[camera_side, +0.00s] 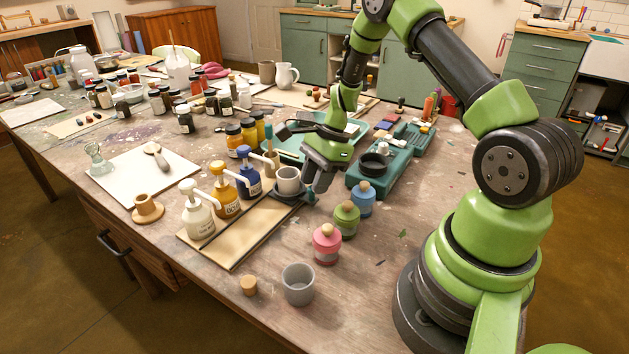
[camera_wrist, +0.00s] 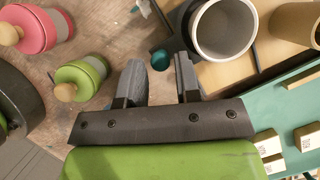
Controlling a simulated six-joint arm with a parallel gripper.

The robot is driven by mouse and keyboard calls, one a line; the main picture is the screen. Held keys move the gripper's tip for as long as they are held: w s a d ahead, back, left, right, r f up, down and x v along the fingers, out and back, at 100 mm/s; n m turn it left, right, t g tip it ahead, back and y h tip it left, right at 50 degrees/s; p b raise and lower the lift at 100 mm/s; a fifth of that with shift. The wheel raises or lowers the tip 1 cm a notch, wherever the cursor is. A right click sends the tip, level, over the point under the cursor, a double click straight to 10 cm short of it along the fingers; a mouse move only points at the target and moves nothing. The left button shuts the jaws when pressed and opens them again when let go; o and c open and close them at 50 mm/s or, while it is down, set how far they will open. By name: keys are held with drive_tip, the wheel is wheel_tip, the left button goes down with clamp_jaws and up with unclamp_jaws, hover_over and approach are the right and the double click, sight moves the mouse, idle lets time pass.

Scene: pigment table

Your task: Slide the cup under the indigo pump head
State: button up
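A light grey cup (camera_side: 288,174) stands upright in a dark holder (camera_side: 283,196) on the wooden board, just right of the indigo pump bottle (camera_side: 252,187). The pump's blue head (camera_side: 243,151) has a white spout pointing right, ending short of the cup's rim in the side view. The cup also shows in the wrist view (camera_wrist: 224,28), looking empty inside. My gripper (camera_wrist: 158,66) is open beside the cup, with a small teal knob (camera_wrist: 161,60) between its fingertips. In the side view my gripper (camera_side: 308,193) is right of the cup, its tips partly hidden.
A yellow pump bottle (camera_side: 225,200) and a white pump bottle (camera_side: 197,219) stand left along the board. Pink (camera_side: 326,246), green (camera_side: 346,220) and blue (camera_side: 363,200) jars stand to the right. Another grey cup (camera_side: 298,286) stands at the front.

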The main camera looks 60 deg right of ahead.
drive_tip(key=shift+a+f, duration=0.1)
drive_tip(key=shift+f, duration=0.25)
clamp_jaws()
drive_tip(key=shift+w+a, duration=0.1)
drive_tip(key=shift+a, duration=2.2)
unclamp_jaws()
